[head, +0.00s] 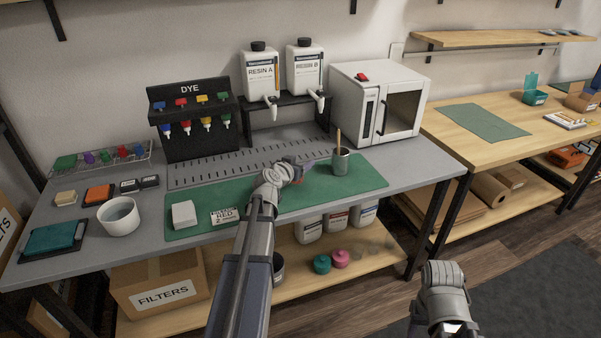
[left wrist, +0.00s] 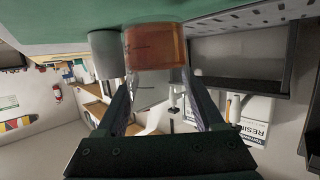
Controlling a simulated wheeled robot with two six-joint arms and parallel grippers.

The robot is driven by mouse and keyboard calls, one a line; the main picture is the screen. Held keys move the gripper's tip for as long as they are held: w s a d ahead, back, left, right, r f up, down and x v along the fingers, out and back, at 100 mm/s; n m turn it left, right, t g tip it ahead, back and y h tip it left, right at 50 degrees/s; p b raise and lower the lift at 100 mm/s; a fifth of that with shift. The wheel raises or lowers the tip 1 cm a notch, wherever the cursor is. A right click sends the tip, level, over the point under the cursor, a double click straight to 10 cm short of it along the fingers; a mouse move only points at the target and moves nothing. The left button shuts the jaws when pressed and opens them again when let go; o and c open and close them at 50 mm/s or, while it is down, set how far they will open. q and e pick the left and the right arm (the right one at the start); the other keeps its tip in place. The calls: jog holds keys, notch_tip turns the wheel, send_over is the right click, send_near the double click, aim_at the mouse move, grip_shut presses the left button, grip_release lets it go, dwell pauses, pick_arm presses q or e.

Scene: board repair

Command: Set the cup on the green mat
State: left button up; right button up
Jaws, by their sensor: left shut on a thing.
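My left gripper (head: 296,172) is over the green mat (head: 360,186) on the grey bench. In the left wrist view, the left gripper (left wrist: 160,88) is shut on a clear cup (left wrist: 152,50) with amber liquid in it. That view is upside down, with the mat (left wrist: 60,22) along the top. The cup's base is close to the mat; I cannot tell whether it touches. In the head view the gripper hides most of this cup. A grey cup with a stick (head: 341,162) stands on the mat to the right. My right gripper's fingers are not visible.
A drip grille (head: 215,167), dye rack (head: 190,140) and resin bottles (head: 261,75) stand behind the mat. A white box (head: 184,214) and label card (head: 226,216) are at its left end. A white microwave (head: 350,105) is at back right. A white bowl (head: 119,218) stands left.

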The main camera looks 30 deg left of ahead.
pick_arm(q)
jog(key=shift+f+b, duration=0.8)
jog(key=shift+f, duration=0.45)
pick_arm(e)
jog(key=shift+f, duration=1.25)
pick_arm(q)
jog(key=shift+f, duration=0.15)
jog(key=o, duration=1.5)
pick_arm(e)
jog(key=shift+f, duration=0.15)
pick_arm(q)
jog(key=shift+o, duration=0.2)
jog(key=shift+s+r, duration=0.15)
jog(key=shift+r, duration=0.2)
jog(key=p+v, duration=0.3)
jog(key=v, duration=0.8)
jog(key=shift+s+d+p, duration=0.1)
jog(key=shift+s+p, duration=0.2)
jog(key=shift+s, duration=0.05)
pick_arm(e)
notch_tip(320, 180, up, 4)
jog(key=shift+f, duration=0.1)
